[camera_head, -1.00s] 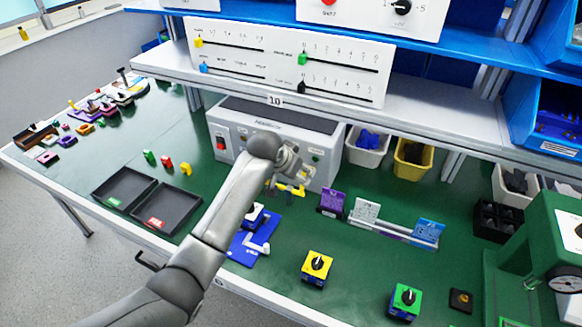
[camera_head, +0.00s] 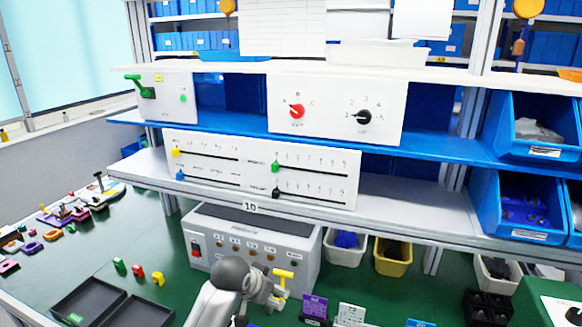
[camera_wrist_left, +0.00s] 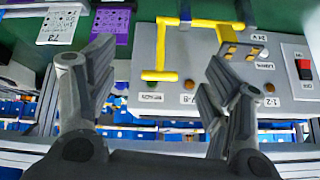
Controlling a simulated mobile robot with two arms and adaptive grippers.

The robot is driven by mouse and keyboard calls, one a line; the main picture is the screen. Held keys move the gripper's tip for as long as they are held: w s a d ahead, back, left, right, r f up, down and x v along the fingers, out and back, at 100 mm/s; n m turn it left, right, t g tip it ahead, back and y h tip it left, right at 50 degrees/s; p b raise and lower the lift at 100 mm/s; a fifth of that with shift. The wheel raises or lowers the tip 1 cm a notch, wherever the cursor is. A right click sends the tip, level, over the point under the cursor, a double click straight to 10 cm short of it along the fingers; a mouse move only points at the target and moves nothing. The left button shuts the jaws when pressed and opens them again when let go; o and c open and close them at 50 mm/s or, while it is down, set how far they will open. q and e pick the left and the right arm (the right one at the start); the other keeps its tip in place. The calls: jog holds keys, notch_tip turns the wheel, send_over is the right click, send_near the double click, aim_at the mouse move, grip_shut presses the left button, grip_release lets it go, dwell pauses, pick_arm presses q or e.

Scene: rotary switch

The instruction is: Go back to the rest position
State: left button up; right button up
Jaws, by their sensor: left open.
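My left gripper (camera_head: 268,292) is in front of the grey control box (camera_head: 305,240) in the head view. In the left wrist view my left gripper (camera_wrist_left: 162,68) has its two fingers wide apart, with nothing clamped between them. A yellow bar-shaped piece (camera_head: 284,274) shows beside the gripper, and yellow bars (camera_wrist_left: 161,50) show beyond the fingers in the wrist view. I cannot tell whether they touch the box. On the upper shelf a white panel carries a red rotary knob (camera_head: 297,111) and a black rotary knob (camera_head: 363,117). My right gripper is not in view.
A slider panel (camera_head: 262,190) stands on the lower shelf above the box. Black trays (camera_head: 88,298) lie at the left of the green table. White (camera_head: 345,250) and yellow (camera_head: 392,258) bins stand right of the box. Blue bins (camera_head: 530,205) fill the right shelves.

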pick_arm(q)
jog(key=s+a+f+n+g, duration=0.1)
jog(key=s+a+f, duration=0.15)
jog(key=s, duration=0.45)
jog(key=s+a+f, duration=0.2)
jog(key=s+f, duration=0.2)
jog(key=s, duration=0.2)
jog(key=s+a+f+n+g, duration=0.1)
jog(key=s+a+f, duration=0.15)
jog(key=s, duration=0.45)
jog(key=s+a+n+g+y, duration=0.1)
jog(key=s+a, duration=0.2)
jog(key=s, duration=0.6)
jog(key=s+a+n+y, duration=0.1)
jog(key=s+a, duration=0.2)
jog(key=s, duration=0.6)
notch_tip(320, 180, down, 27)
jog(key=g+b, duration=0.2)
jog(key=s+a+f+b, duration=0.1)
jog(key=s+a+f, duration=0.2)
jog(key=s+f, duration=1.5)
jog(key=shift+f+m+g+b, duration=0.35)
jog(key=shift+f+m+g, duration=0.05)
jog(key=shift+f, duration=0.1)
